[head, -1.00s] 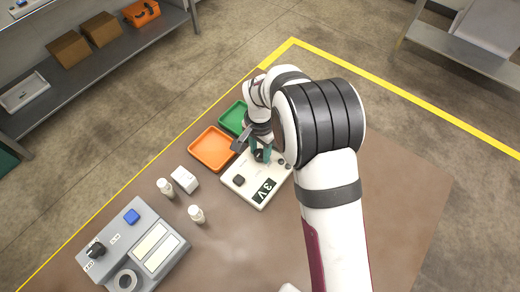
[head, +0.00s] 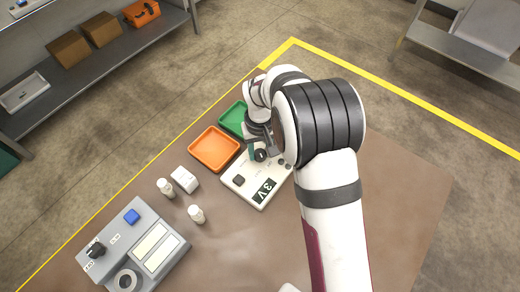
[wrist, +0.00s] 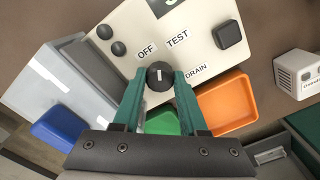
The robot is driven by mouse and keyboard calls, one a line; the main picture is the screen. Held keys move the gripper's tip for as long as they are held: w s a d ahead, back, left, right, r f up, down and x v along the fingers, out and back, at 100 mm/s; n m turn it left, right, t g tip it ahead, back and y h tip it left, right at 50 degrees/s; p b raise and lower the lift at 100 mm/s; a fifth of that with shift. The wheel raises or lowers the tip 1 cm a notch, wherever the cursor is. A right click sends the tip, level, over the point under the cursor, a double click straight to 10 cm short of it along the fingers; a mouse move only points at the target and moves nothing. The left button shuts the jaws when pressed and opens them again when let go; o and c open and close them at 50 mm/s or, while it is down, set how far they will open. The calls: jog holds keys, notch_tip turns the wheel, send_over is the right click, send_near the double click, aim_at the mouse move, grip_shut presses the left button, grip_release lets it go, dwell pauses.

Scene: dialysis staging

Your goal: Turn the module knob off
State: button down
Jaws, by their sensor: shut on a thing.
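The white module (head: 236,188) lies on the brown table with a "3 V" display (head: 264,190). The wrist view shows its panel (wrist: 135,20) with OFF, TEST and DRAIN labels. Its round black knob (wrist: 160,75) has a white mark that points up in that view, roughly between OFF and TEST. My gripper (wrist: 160,84) is shut on the knob, with a teal finger on either side. In the head view my gripper (head: 261,151) is over the module's far edge, and my arm hides part of the panel.
An orange tray (head: 214,149) and a green tray (head: 233,119) sit close to the module. A white box (head: 185,179) and two white bottles (head: 196,214) (head: 165,188) stand to its left. A grey device (head: 150,225) with another black knob (head: 96,250) sits at lower left.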

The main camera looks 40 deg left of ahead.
jog(key=n, duration=0.5)
jog(key=shift+n, duration=0.4)
dwell(0.4)
jog(key=shift+c, duration=2.2)
grip_release()
